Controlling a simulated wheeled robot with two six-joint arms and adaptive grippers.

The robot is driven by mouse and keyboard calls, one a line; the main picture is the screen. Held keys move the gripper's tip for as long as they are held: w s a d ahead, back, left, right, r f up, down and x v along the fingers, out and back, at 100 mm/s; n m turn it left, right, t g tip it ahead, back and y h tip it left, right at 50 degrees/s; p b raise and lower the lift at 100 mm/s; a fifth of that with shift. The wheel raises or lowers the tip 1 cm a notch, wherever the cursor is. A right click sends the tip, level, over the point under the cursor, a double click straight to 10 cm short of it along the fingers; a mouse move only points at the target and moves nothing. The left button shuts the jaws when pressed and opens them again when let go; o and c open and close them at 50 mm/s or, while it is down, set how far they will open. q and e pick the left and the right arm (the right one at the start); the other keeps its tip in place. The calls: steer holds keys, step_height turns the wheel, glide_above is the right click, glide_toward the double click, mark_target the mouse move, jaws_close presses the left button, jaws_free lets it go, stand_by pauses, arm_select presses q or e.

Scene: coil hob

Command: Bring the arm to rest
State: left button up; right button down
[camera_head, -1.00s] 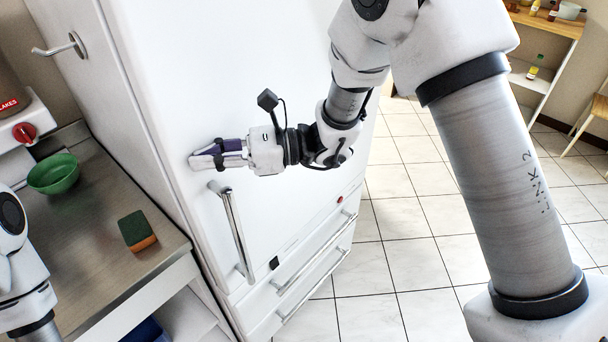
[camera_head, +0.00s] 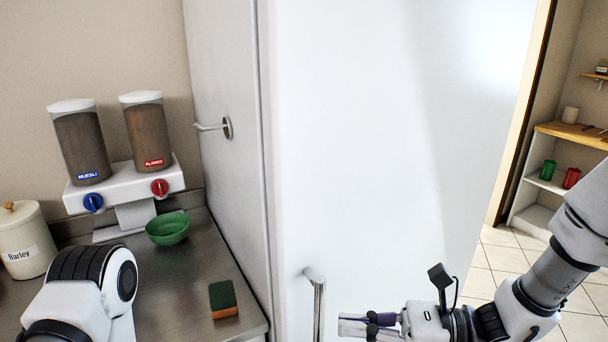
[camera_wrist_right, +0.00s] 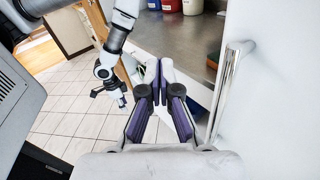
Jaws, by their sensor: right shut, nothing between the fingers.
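My right gripper (camera_head: 352,325) is low in the head view, in front of the white fridge door (camera_head: 390,150) and just right of its upright metal handle (camera_head: 317,300). In the right wrist view the purple-padded fingers (camera_wrist_right: 159,75) are together at the tips, with nothing between them. The handle (camera_wrist_right: 228,90) stands to the right of the fingers there, apart from them. My left arm shows at the lower left of the head view, but its gripper is outside the picture.
A steel counter (camera_head: 180,280) at left holds a green bowl (camera_head: 168,229), a sponge (camera_head: 223,299), a cereal dispenser (camera_head: 125,180) and a Barley jar (camera_head: 25,240). A shelf (camera_head: 545,183) stands at far right. Tiled floor (camera_head: 490,262) is clear between fridge and shelf.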

steer(key=s+f+n+g+h, duration=0.3)
steer(key=s+f+g, duration=0.5)
steer(key=s+f, duration=0.8)
steer(key=s+d+f+n+g+h, duration=0.5)
steer(key=s+d+f+n+h, duration=0.3)
steer(key=s+d+f+h, duration=0.45)
steer(key=w+d+f+n+t+h, duration=0.2)
steer(key=d+f+n+t, duration=0.2)
steer(key=f+n, duration=0.3)
arm_select(q)
steer(key=shift+w, duration=0.2)
arm_select(e)
steer(key=w+f+n+t, duration=0.2)
steer(key=w+t, duration=0.3)
steer(key=w, duration=0.5)
steer(key=shift+a+f+n+t, duration=0.3)
steer(key=shift+n, duration=0.3)
steer(key=shift+w, duration=0.1)
